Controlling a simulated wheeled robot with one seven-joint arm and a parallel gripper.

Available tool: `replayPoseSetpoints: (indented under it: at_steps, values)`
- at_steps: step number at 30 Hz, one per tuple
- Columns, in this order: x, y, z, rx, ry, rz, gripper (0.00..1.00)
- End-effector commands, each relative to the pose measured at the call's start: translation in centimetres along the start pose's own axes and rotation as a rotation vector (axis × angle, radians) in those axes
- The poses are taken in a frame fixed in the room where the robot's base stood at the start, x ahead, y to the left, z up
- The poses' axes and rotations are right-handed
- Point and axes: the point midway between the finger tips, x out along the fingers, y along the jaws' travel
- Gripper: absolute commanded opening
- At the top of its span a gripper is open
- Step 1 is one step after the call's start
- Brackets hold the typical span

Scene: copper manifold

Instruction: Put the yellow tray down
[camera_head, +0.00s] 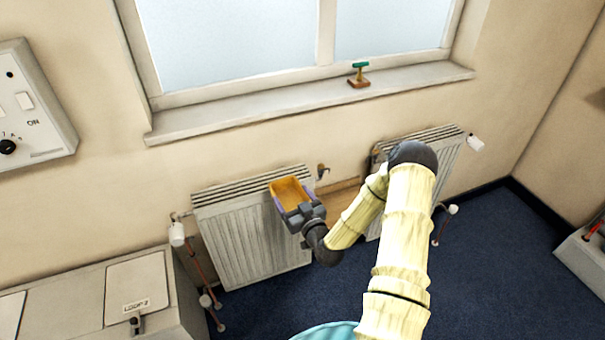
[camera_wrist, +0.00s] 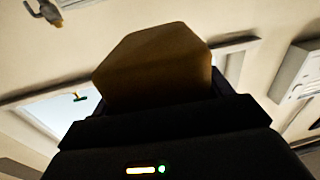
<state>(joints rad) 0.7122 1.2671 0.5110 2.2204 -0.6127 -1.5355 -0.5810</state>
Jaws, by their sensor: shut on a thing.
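The yellow tray (camera_head: 290,191) is a small open box in the head view, in front of the top of the left radiator. My gripper (camera_head: 298,212), with purple fingers, is shut on its near side. The tray looks empty and is held about level with the radiator top; I cannot tell whether it touches the radiator. In the wrist view the tray (camera_wrist: 155,65) shows as a dark brown block above the gripper body, and the fingers are mostly hidden.
The left radiator (camera_head: 245,240) and right radiator (camera_head: 447,155) stand along the wall. A brass valve (camera_head: 322,170) sits between them. A green-handled tool (camera_head: 359,76) stands on the window sill (camera_head: 240,112). A cabinet (camera_head: 75,300) is at lower left. Blue carpet (camera_head: 490,250) is clear at right.

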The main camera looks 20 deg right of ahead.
Motion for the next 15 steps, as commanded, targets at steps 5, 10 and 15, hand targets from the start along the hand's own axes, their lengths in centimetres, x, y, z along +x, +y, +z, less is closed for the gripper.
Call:
replayPoseSetpoints:
  at_steps: [5, 10, 15]
  values:
    - [-1.9, -2.7, 3.6, 0.019, -0.003, 0.049, 0.55]
    - [-3.7, -4.7, 6.0, 0.022, -0.013, 0.107, 0.55]
    - [-4.6, -5.7, 7.0, 0.018, -0.020, 0.143, 0.55]
